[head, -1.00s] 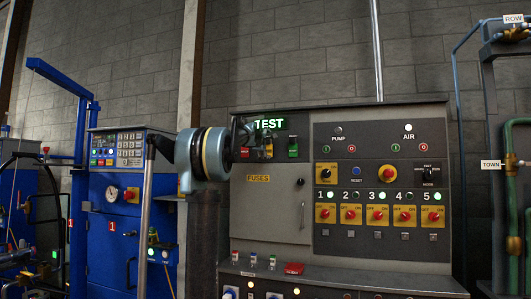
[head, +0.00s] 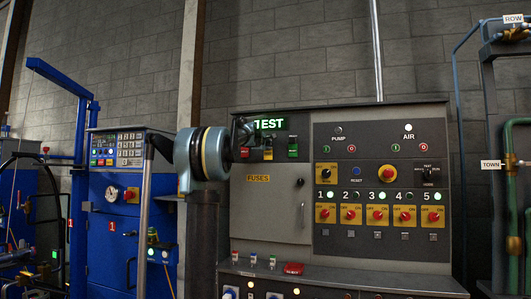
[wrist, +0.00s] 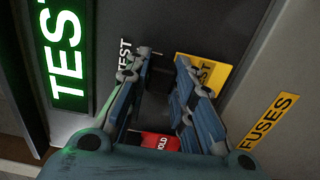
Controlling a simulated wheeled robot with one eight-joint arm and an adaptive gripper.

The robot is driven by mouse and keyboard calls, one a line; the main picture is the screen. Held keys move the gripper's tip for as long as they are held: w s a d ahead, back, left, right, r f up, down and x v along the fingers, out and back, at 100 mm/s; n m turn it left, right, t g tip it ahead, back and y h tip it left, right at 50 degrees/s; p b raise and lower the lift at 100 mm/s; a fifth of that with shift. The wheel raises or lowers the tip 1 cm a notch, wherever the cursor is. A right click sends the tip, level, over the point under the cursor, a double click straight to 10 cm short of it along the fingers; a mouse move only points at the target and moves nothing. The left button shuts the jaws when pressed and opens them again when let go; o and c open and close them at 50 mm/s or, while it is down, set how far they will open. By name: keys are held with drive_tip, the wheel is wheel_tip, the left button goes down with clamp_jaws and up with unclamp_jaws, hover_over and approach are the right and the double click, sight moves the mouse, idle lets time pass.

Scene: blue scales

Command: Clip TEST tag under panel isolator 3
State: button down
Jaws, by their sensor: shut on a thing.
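The yellow TEST tag (head: 268,154) hangs on the panel below the lit green TEST sign (head: 270,124), between a red and a green tag. It also shows in the wrist view (wrist: 217,75), partly behind one finger. My gripper (wrist: 165,70) is at this tag with its fingers shut about the dark part at the tag's top; the contact itself is partly hidden. In the head view my gripper (head: 246,130) is dark and small against the panel. Isolator 3 (head: 377,215) is a red knob on a yellow plate, with a small grey square (head: 377,235) below it.
The red HOLD tag (wrist: 160,142) is close beside my fingers. The green tag (head: 292,148) hangs to the right. Neighbouring isolators flank isolator 3. A ledge with small switches and a red block (head: 293,269) juts out below. The FUSES door (head: 258,200) has a handle.

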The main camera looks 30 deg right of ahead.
drive_tip(key=shift+v, duration=2.65)
drive_tip(key=shift+s+a, duration=0.1)
